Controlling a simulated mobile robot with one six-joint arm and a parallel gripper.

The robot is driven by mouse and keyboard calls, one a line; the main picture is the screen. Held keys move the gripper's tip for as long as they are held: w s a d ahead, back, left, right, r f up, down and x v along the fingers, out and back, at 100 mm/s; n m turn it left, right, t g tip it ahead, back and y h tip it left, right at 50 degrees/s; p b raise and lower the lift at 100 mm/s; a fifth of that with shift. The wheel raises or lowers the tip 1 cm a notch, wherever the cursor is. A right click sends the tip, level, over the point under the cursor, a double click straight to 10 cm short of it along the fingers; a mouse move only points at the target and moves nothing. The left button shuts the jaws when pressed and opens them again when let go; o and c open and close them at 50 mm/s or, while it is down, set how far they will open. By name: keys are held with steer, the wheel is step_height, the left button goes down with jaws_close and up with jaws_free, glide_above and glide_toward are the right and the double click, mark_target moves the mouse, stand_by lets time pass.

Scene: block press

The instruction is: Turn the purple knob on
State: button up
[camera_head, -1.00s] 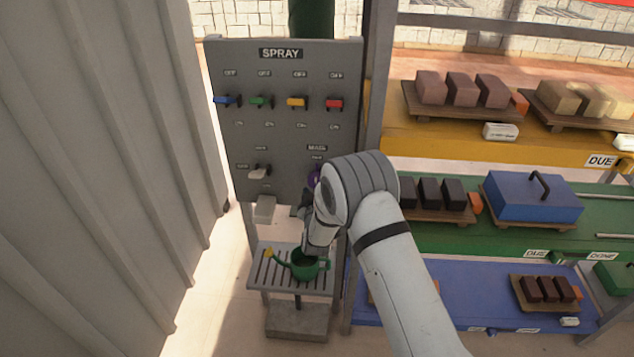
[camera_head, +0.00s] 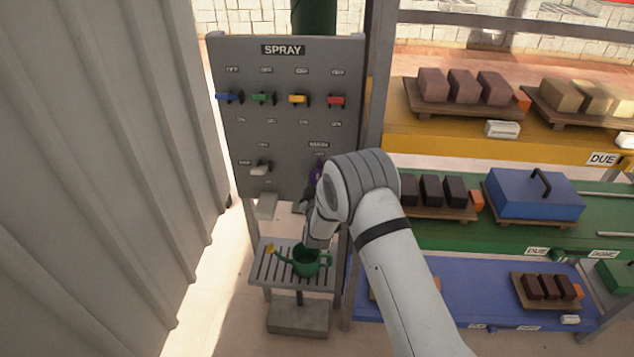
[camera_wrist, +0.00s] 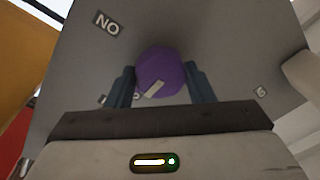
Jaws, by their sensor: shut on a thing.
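The purple knob (camera_wrist: 160,72) is between the two dark fingers of my gripper (camera_wrist: 161,85) in the wrist view. My gripper is shut on it. A pale pointer bar on the knob's face lies at a slant, its lower end toward the left finger. A label reading "ON" upside down (camera_wrist: 107,23) is at the upper left of the knob. In the head view only a sliver of the purple knob (camera_head: 317,170) shows on the lower right of the grey SPRAY panel (camera_head: 285,140). My wrist hides the rest.
Blue, green, yellow and red switches (camera_head: 336,101) line the panel's upper part, with a white switch (camera_head: 260,169) below left. A green watering can (camera_head: 306,263) stands on the slatted shelf beneath. Shelves with bricks stand right; a corrugated wall (camera_head: 100,180) stands left.

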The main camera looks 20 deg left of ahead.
steer(key=shift+s+f+b, duration=0.1)
steer(key=shift+f+b, duration=0.15)
steer(key=shift+b, duration=0.5)
steer(key=shift+f+m+b, duration=0.2)
steer(key=shift+m+b, duration=0.4)
steer(key=shift+b, duration=0.65)
steer(key=m+b, duration=0.1)
steer(key=b, duration=0.1)
steer(key=m+b, duration=0.1)
steer(key=b, duration=0.2)
steer(key=shift+f, duration=0.25)
steer(key=m+b, duration=0.4)
steer(key=b, duration=0.5)
steer(key=shift+m+t+b, duration=0.4)
steer(key=m+b, duration=0.3)
steer(key=b, duration=0.2)
steer(key=m+b, duration=0.4)
steer(key=b, duration=0.1)
steer(key=m+h+b, duration=0.1)
steer(key=m+b, duration=0.2)
steer(key=b, duration=0.2)
steer(key=shift+a+r+m+t+b, duration=0.2)
steer(key=shift+r+m+t+b, duration=0.1)
steer(key=shift+m+b, duration=0.1)
steer(key=shift+r+h, duration=0.1)
steer(key=shift+h, duration=0.2)
